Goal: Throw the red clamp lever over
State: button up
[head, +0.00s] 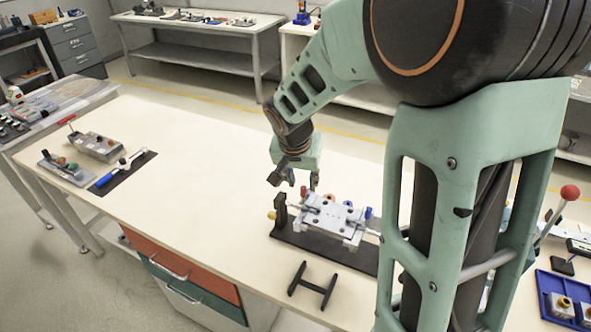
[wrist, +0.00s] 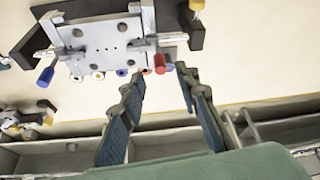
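The red clamp lever (wrist: 159,64) shows its short red grip at the edge of a grey metal fixture plate (wrist: 105,45) in the wrist view. In the head view a small red part (head: 303,191) shows at the left end of the fixture (head: 335,217), just below my gripper (head: 296,182). My gripper also shows in the wrist view (wrist: 160,74), open and empty. The red grip appears between its two fingertips in that picture; I cannot tell how far beyond them it is. A blue grip (wrist: 46,76) is at the fixture's other end.
The fixture stands on a dark base (head: 320,252) with a yellow knob (head: 271,214). A black H-shaped part (head: 313,286) lies in front. Left are a dark mat (head: 125,173) with a blue-handled tool and grey blocks. The table's middle is clear.

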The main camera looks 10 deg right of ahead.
aim_at(303, 187)
jog(key=shift+x, duration=2.7)
jog(key=shift+w, duration=0.1)
grip_shut()
